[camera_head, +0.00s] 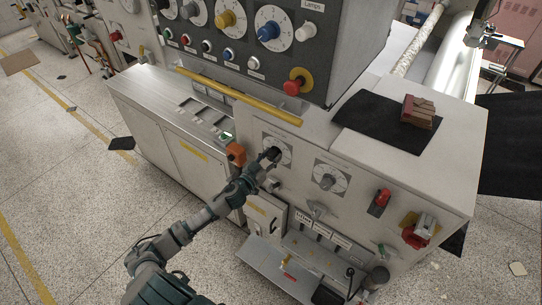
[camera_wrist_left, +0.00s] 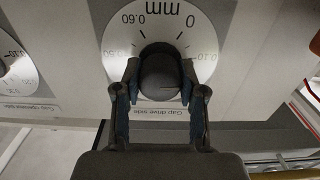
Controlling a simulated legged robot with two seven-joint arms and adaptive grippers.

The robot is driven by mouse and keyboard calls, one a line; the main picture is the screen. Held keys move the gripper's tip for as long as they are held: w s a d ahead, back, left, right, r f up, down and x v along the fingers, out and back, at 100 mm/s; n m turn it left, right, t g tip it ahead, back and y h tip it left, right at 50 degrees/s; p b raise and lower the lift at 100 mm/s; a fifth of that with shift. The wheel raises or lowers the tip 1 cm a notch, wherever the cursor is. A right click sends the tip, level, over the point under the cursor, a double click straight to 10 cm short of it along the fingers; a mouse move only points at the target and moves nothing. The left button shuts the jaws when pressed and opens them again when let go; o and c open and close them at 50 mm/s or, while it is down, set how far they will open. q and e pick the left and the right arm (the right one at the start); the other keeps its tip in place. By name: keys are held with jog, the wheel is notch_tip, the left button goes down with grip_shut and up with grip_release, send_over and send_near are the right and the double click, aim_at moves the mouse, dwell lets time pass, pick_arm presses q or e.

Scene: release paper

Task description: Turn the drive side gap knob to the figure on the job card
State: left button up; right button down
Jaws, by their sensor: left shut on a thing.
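The drive side gap knob (camera_wrist_left: 160,75) is a dark round knob on a white dial (camera_wrist_left: 205,35). The wrist view shows the dial upside down, with "mm", 0, 0.10, 0.50 and 0.60 readable and a "Gap drive side" label below. My left gripper (camera_head: 270,157) is shut on this knob, one finger on each side; the wrist view shows the fingers (camera_wrist_left: 160,92) around it. I cannot tell which figure the knob points to. In the head view the gripper covers much of the knob and its dial (camera_head: 282,144). I cannot make out a job card. My right gripper is not in view.
The operator side gap knob (camera_head: 327,182) is beside it on the same panel. An orange block (camera_head: 236,153) is close to the gripper's left. A yellow rail (camera_head: 240,96) and control box (camera_head: 270,50) are above. An open shelf (camera_head: 268,268) juts out below.

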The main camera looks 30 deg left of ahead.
pick_arm(q)
jog(key=m+p, duration=0.2)
jog(key=m, duration=0.3)
jog(key=shift+r, duration=0.15)
jog(key=m+p, duration=0.1)
jog(key=m, duration=0.5)
jog(key=shift+m, duration=0.4)
jog(key=m, duration=0.4)
jog(key=m+p, duration=0.1)
jog(key=m, duration=0.1)
jog(key=shift+f, duration=0.25)
jog(key=m, duration=0.4)
jog(key=shift+d+f+m, duration=0.1)
jog(key=shift+f+m, duration=0.1)
jog(key=shift+m, duration=0.1)
jog(key=shift+s+f+m, duration=0.1)
jog(key=shift+m, duration=0.4)
jog(key=shift+d+f, duration=0.1)
jog(key=o, duration=1.1)
jog(key=shift+o, duration=0.2)
jog(key=shift+r, duration=0.2)
